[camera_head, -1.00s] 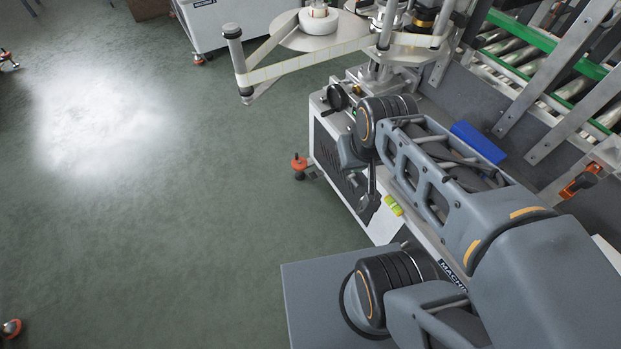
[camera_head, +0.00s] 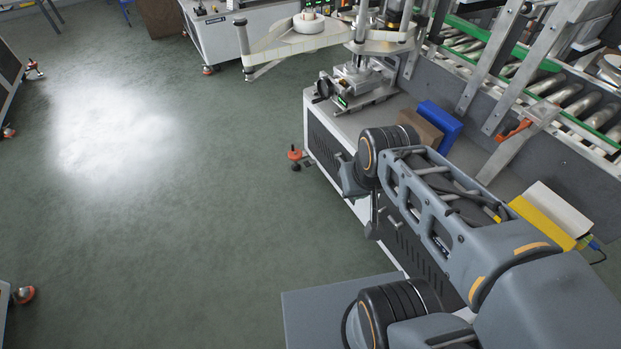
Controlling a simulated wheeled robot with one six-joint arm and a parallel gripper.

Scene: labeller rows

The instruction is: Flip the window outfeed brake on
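I cannot pick out the window outfeed brake for certain in this view. The labelling machine (camera_head: 327,150) is a white cabinet with a dark vented side, a film arm on top and a roller conveyor along its back. An orange-red lever-like part (camera_head: 514,130) sits on a metal bracket by the conveyor; I cannot tell what it is. My arm reaches over the cabinet's front edge from the lower right. My gripper (camera_head: 373,224) hangs small and dark beside the vented side, partly hidden by my arm. Its fingers are too unclear to read, and I see nothing held.
A blue box (camera_head: 439,124) and a brown box (camera_head: 420,128) stand on the machine top. A yellow-and-white item (camera_head: 548,216) lies right of my arm. Conveyor rollers (camera_head: 561,95) run between green rails. An orange machine foot (camera_head: 295,155) touches the floor. Green floor at left is open.

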